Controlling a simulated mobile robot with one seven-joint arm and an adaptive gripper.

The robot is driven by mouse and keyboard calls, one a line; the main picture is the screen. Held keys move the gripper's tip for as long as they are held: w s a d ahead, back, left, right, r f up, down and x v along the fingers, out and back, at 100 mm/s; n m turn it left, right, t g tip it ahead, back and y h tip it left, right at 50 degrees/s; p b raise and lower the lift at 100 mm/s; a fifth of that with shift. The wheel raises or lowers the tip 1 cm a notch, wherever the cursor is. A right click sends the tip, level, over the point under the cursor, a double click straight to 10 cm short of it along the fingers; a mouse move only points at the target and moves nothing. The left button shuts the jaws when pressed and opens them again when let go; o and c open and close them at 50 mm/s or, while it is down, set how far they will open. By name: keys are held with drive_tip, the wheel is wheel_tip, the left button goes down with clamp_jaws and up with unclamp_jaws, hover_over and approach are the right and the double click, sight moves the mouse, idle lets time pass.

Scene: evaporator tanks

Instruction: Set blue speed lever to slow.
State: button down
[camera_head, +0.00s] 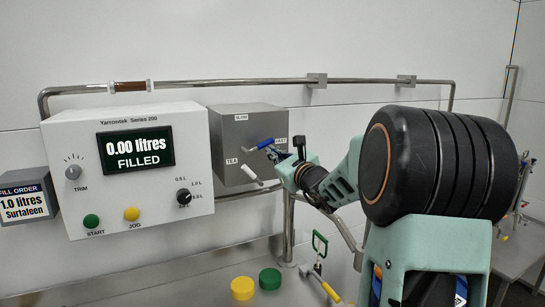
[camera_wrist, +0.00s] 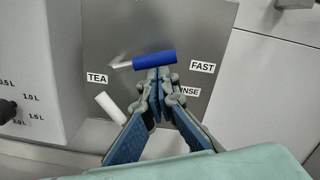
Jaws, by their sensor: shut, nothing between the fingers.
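The blue speed lever (camera_head: 257,145) is on the front of a grey box (camera_head: 246,123). In the wrist view, its blue handle (camera_wrist: 155,61) points right toward the FAST label (camera_wrist: 202,67). In the head view, the SLOW label (camera_head: 241,117) is at the top of the box. My gripper (camera_head: 275,154) is shut and empty. In the wrist view, its fingertips (camera_wrist: 161,77) are just below the blue handle; I cannot tell whether they touch it. In the head view, my gripper hides part of the box's right side.
A white lever (camera_wrist: 110,107) sits below the blue one, close to my left finger, near the TEA label (camera_wrist: 97,78). A control panel (camera_head: 127,185) with display and knobs stands left of the box. A steel pipe (camera_head: 220,82) runs above. Yellow (camera_head: 242,289) and green caps (camera_head: 270,279) are below.

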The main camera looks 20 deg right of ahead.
sight(268, 142)
drive_tip(key=shift+r+n+b, duration=0.25)
drive_tip(key=shift+n+b, duration=0.25)
drive_tip(key=shift+b, duration=0.4)
drive_tip(key=r+n+b, duration=0.1)
drive_tip(key=n+b, duration=0.1)
drive_tip(key=a+n+b, duration=0.1)
drive_tip(key=n+b, duration=0.1)
drive_tip(key=b, duration=0.1)
drive_tip(key=r+n+b, duration=0.1)
drive_tip(key=b, duration=0.2)
drive_tip(key=shift+a+r+n, duration=0.15)
drive_tip(key=shift+r+n, duration=0.15)
drive_tip(key=shift+n, duration=0.1)
drive_tip(key=shift+a+r+n+g+y+b, duration=0.1)
drive_tip(key=shift+a+r+n+b, duration=0.4)
drive_tip(key=shift+n+b, duration=0.7)
drive_tip(key=shift+a+r+n+g+y+b, duration=0.1)
drive_tip(key=shift+a+r+n+b, duration=0.4)
drive_tip(key=shift+n+b, duration=0.7)
drive_tip(key=shift+a+r+n+g+y+b, duration=0.1)
drive_tip(key=shift+a+r+n+b, duration=0.4)
drive_tip(key=shift+n+b, duration=0.65)
drive_tip(key=shift+a, duration=0.1)
